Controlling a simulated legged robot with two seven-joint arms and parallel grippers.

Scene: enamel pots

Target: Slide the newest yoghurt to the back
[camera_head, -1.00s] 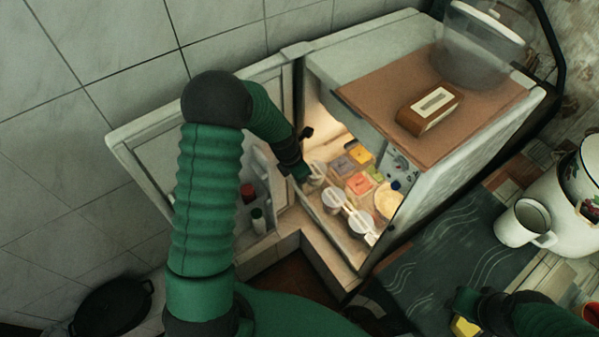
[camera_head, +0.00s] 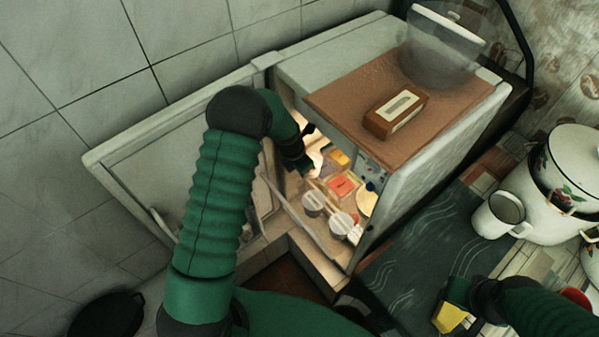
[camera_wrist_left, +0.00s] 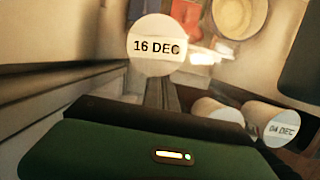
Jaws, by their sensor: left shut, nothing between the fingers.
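In the left wrist view a round white lid marked "16 DEC" (camera_wrist_left: 157,45) lies just beyond the shut, empty fingertips of my left gripper (camera_wrist_left: 162,80). Whether they touch the pot I cannot tell. A pot marked "04 DEC" (camera_wrist_left: 280,130) and another pale pot (camera_wrist_left: 217,110), its date unreadable, are at right. In the head view my left gripper (camera_head: 308,168) reaches into the open fridge (camera_head: 335,265); its tips are hard to see. Two white-lidded pots (camera_head: 313,203) (camera_head: 342,224) stand near the front. My right gripper (camera_head: 452,300) is at a yellow item (camera_head: 449,319); its fingers are unclear.
The fridge door (camera_head: 170,170) stands open at left. Coloured food packs (camera_head: 341,187) and a round pale dish (camera_head: 367,202) fill the fridge's right side. A brown box (camera_head: 396,110) and a clear cover (camera_head: 445,50) are on top. A white mug (camera_head: 500,214) stands at right.

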